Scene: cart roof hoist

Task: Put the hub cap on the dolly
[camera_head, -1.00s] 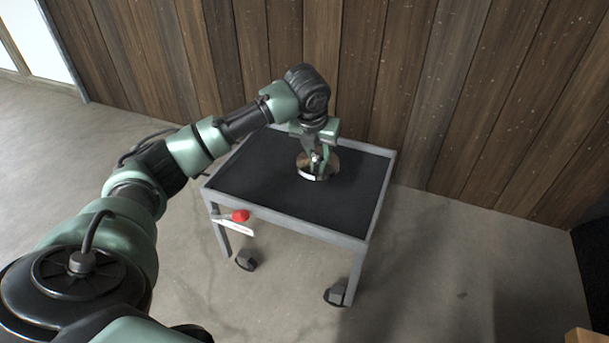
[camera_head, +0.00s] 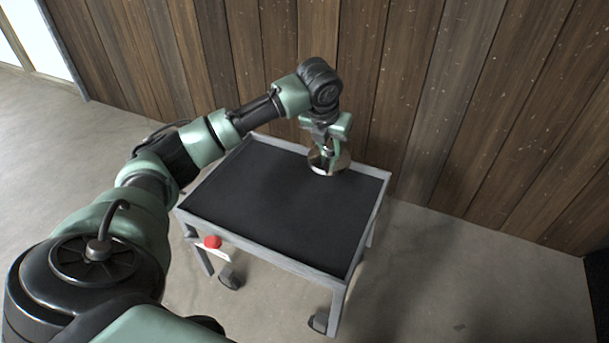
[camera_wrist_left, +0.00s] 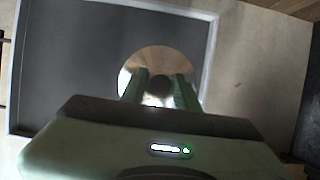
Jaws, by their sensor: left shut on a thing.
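The hub cap (camera_head: 342,161) is a shiny, round, metallic disc. My left gripper (camera_head: 326,158) is shut on it and points down over the far part of the dolly (camera_head: 262,255). The dolly is a grey-framed cart with a dark flat top and a raised rim. In the left wrist view the hub cap (camera_wrist_left: 158,57) shows between the two green fingers, with the dark top and pale rim beyond it. The disc seems to be above the top, but I cannot tell the exact gap. My right gripper is not in view.
A red knob (camera_head: 212,241) with a white tag sits on the dolly's near left side. The dolly stands on casters (camera_head: 318,323) on a concrete floor. A wooden plank wall (camera_head: 420,100) rises close behind it. The rest of the dolly's top is bare.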

